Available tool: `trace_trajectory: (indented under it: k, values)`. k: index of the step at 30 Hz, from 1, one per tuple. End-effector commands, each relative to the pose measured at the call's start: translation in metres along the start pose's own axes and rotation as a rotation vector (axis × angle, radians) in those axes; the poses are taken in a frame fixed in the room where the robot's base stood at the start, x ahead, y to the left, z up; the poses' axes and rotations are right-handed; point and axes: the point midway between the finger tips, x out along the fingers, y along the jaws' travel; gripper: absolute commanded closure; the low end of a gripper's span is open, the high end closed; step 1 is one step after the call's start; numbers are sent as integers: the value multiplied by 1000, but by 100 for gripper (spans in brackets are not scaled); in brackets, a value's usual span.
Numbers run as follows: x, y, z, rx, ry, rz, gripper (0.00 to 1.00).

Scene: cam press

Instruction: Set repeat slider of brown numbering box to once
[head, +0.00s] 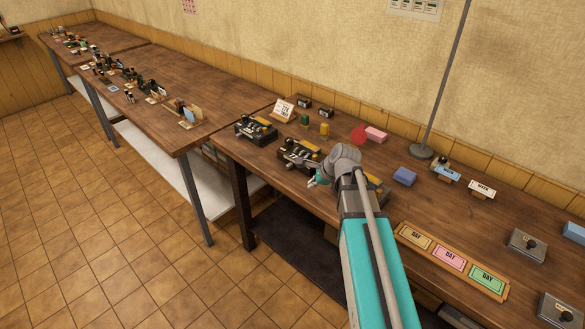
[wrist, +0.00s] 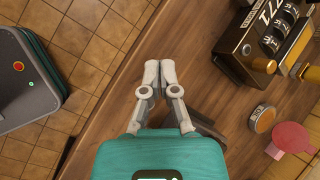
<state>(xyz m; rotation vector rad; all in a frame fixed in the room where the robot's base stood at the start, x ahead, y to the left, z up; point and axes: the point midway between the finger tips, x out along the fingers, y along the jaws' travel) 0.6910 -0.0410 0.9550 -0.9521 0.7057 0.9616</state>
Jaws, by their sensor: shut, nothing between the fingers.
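Several dark numbering boxes stand along the front of the near bench. In the head view one is at the left (head: 256,130), one is just left of my wrist (head: 298,152), and a third (head: 377,190) is partly hidden behind my arm. In the wrist view a dark brownish box with white-digit wheels (wrist: 240,48) is cut off at the upper right. I cannot tell for sure which is the brown one, and no repeat slider can be made out. My gripper (wrist: 167,64) is shut and empty, apart from that box, near the bench's front edge; it also shows in the head view (head: 314,182).
An orange-topped round tin (wrist: 262,118) and a red paddle shape (wrist: 291,138) lie right of my gripper. A tray of DAY plates (head: 453,259) lies right of my arm. A lamp stand (head: 421,151) rises at the back.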

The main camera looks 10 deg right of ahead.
Motion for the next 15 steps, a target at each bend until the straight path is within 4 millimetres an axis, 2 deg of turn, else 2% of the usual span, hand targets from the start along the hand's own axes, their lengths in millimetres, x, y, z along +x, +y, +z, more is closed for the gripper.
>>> trace_trajectory:
  k: [3, 9, 15]
  values:
    - [-2, -20, -5, 221, -47, -46, 100]
    - [-8, -45, -12, 536, -126, -95, 100]
    - [-12, -58, -16, 707, -174, -115, 100]
